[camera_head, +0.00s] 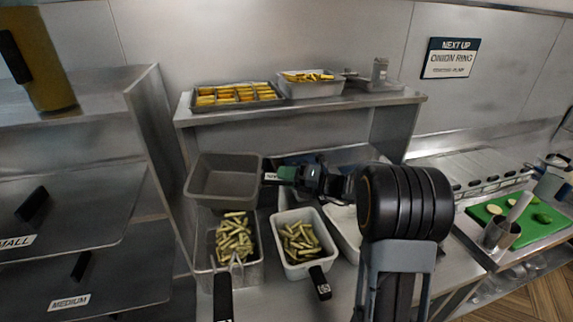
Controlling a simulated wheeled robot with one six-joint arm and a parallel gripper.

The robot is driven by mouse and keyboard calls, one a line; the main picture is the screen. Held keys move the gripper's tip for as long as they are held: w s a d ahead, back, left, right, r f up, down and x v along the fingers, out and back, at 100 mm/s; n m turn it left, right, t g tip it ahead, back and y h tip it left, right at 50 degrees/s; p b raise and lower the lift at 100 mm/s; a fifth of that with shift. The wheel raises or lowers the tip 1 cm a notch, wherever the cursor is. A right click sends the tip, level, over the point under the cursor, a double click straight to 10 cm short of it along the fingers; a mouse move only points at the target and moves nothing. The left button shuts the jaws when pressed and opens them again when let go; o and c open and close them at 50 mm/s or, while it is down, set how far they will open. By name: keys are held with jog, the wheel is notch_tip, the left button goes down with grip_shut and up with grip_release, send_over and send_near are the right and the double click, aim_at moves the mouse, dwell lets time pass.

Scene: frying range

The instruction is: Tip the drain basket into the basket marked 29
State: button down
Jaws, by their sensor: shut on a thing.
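My gripper (290,174) is shut on the dark handle of a grey basket (224,181), which carries a small white label by the jaws. This basket is held up, its mouth toward the camera, and its visible inside looks empty. Just below and in front of it stands a metal basket (262,270) with cut greenish-yellow sticks and a black handle pointing to the front. A second, pale basket (328,262) to its right also holds such sticks. The handle labels are too small or cut off to read, so I cannot tell which is marked 29.
A shelf (410,97) behind holds a tray of yellow pieces (235,95) and a container of fries (308,83). Shelves (90,240) marked SMALL and MEDIUM stand at left. A green cutting board (527,228) and metal cup (500,234) lie at right.

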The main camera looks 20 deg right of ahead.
jog(key=m+p, duration=0.1)
jog(key=p, duration=0.2)
jog(key=m+p, duration=0.2)
jog(key=p, duration=0.1)
jog(key=shift+f, duration=0.4)
jog(key=shift+f+m+h+p, duration=0.3)
jog(key=shift+f+m+p, duration=0.15)
jog(key=shift+m, duration=0.25)
jog(key=shift+r, duration=1.3)
